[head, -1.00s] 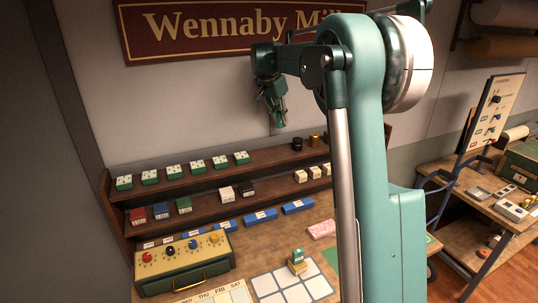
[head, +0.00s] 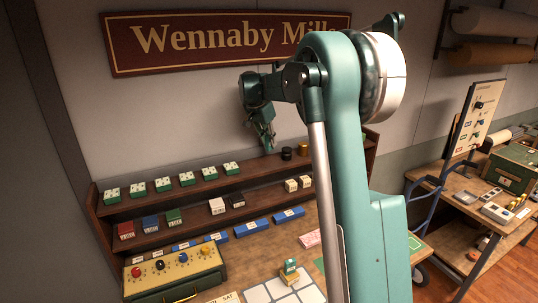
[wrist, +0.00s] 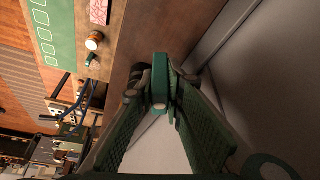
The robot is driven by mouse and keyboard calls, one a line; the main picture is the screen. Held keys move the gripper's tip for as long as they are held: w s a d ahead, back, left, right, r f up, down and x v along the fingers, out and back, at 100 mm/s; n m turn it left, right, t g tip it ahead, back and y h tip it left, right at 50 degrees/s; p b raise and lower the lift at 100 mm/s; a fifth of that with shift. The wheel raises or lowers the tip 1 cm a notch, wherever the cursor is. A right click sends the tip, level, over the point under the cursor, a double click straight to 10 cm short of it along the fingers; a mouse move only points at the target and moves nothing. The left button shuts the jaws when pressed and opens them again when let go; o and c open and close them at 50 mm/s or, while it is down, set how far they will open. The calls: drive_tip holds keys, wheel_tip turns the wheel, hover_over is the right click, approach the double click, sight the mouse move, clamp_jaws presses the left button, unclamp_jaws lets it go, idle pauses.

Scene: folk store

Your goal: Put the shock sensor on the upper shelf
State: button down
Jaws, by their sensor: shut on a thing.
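My gripper (head: 265,140) hangs fingers down in front of the wall, by the upper shelf (head: 255,174), between the row of green boxes with white tops (head: 210,172) and a black jar (head: 286,153). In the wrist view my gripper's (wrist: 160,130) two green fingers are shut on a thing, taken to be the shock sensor. A pale surface shows between them, but I cannot make out the held thing's shape or markings. In the head view it is too small and dark to tell apart from the fingers.
A yellow-brown jar (head: 303,150) stands beside the black one. The lower shelf (head: 260,211) holds red, blue, green, white, black and cream boxes. Blue bins (head: 252,228) stand below. A control box (head: 175,271) and a sheet with squares (head: 258,294) are on the bench.

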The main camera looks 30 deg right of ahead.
drive_tip(key=shift+f, duration=0.85)
drive_tip(key=shift+f, duration=0.1)
drive_tip(key=shift+f, duration=2)
drive_tip(key=shift+f, duration=0.1)
drive_tip(key=c, duration=2.4)
unclamp_jaws()
drive_tip(key=v, duration=1.2)
drive_tip(key=shift+s, duration=0.1)
